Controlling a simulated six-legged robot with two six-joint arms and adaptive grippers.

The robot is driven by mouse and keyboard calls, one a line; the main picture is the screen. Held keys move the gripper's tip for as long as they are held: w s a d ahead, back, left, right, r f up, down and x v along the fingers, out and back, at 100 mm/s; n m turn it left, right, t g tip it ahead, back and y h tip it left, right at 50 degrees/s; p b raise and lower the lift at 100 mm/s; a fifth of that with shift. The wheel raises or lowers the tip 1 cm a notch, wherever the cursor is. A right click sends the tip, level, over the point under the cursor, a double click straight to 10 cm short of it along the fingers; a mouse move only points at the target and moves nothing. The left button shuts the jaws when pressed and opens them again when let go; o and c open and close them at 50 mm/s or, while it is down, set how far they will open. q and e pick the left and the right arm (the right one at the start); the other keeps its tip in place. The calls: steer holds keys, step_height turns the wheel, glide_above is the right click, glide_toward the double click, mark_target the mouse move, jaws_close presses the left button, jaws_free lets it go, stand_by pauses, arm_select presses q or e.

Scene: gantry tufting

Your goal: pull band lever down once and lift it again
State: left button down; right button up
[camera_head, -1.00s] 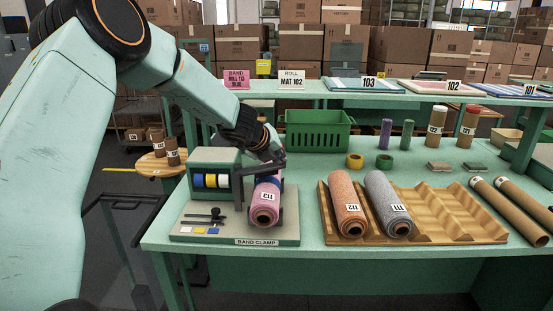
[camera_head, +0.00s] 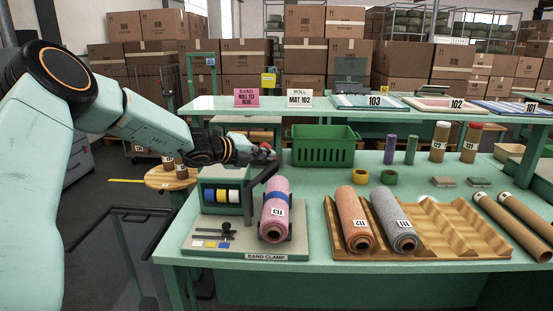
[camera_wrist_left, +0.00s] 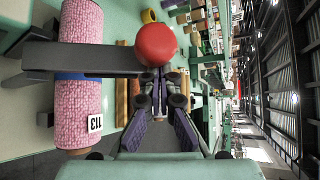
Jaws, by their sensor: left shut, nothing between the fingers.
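The band clamp (camera_head: 198,243) stands at the table's left end, with a pink roll marked 113 (camera_head: 274,208) lying in it. Its dark lever (camera_head: 262,177) slants up over the roll; in the wrist view the lever (camera_wrist_left: 95,60) crosses above the roll (camera_wrist_left: 80,115). A blue band (camera_wrist_left: 75,76) shows on the roll beneath it. The lever ends in a red knob (camera_wrist_left: 155,45). My left gripper (camera_head: 262,155) is at the knob end, shut and empty; its fingertips (camera_wrist_left: 160,82) are close by the knob. I cannot tell whether they touch. My right gripper is not in view.
A wooden rack (camera_head: 440,230) with orange and grey rolls lies right of the clamp. A green basket (camera_head: 322,150) stands behind it. Spools of coloured band (camera_head: 222,196) sit in the clamp housing. A shelf (camera_head: 215,104) spans the back.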

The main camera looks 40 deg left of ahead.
arm_select(q)
steer(key=s+a+r+n+t+h+b, duration=0.1)
steer(key=s+a+n+t+h+b, duration=0.1)
steer(key=a, duration=0.4)
steer(key=shift+s+a+n+t, duration=0.15)
steer(key=shift+s+n+t, duration=0.7)
steer(key=shift+t, duration=0.15)
steer(key=shift+s+r, duration=0.1)
steer(key=shift+r, duration=0.05)
